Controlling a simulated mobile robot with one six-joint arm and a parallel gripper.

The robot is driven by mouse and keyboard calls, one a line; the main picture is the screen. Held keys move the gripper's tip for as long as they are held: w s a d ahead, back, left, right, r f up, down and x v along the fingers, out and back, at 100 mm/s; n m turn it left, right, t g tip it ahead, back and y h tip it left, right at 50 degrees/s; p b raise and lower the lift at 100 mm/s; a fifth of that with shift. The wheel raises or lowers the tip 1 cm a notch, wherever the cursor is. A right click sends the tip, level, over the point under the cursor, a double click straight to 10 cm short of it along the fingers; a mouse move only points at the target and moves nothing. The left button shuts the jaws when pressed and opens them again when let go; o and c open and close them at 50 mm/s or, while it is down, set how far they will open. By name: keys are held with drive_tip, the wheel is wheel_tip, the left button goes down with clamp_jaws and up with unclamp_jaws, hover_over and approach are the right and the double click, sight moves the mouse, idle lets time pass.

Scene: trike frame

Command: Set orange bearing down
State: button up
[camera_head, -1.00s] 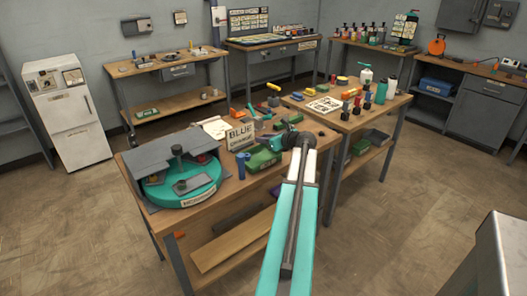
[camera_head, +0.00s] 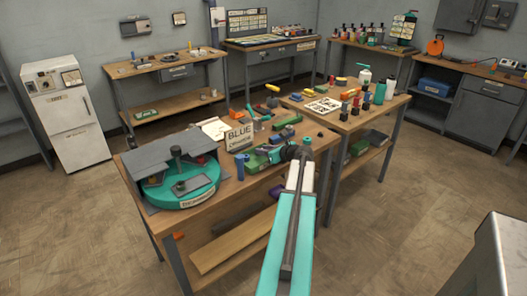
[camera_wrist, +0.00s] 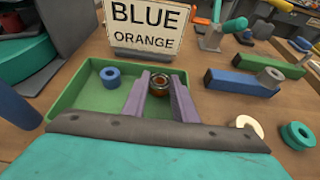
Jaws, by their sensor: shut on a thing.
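My gripper (camera_wrist: 158,100) has its two purple fingers closed around a small orange bearing (camera_wrist: 158,84) with a metallic rim. In the wrist view the bearing appears over the green tray (camera_wrist: 82,118), towards its back right part. I cannot tell whether it touches the tray floor. A blue bearing (camera_wrist: 110,77) lies in the tray to the left, apart from the fingers. A sign reading BLUE ORANGE (camera_wrist: 143,27) stands behind the tray. In the head view the sign (camera_head: 239,136) shows, with my gripper (camera_head: 261,157) low over the tray; the bearing is too small to make out.
A blue block (camera_wrist: 242,84) with a grey ring on it lies right of the tray. A cream ring (camera_wrist: 247,124) and a teal ring (camera_wrist: 297,135) lie near the right. A dark blue cylinder (camera_wrist: 15,105) stands left. The teal turntable (camera_head: 182,190) fills the bench's left end.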

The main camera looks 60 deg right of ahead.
drive_tip(key=shift+f, duration=0.2)
drive_tip(key=o, duration=0.8)
drive_tip(key=shift+s+r, duration=0.15)
drive_tip(key=b+v, duration=0.1)
drive_tip(key=v, duration=1)
drive_tip(key=shift+s+a+r, duration=0.15)
drive_tip(key=shift+s, duration=0.2)
drive_tip(key=shift+s, duration=0.1)
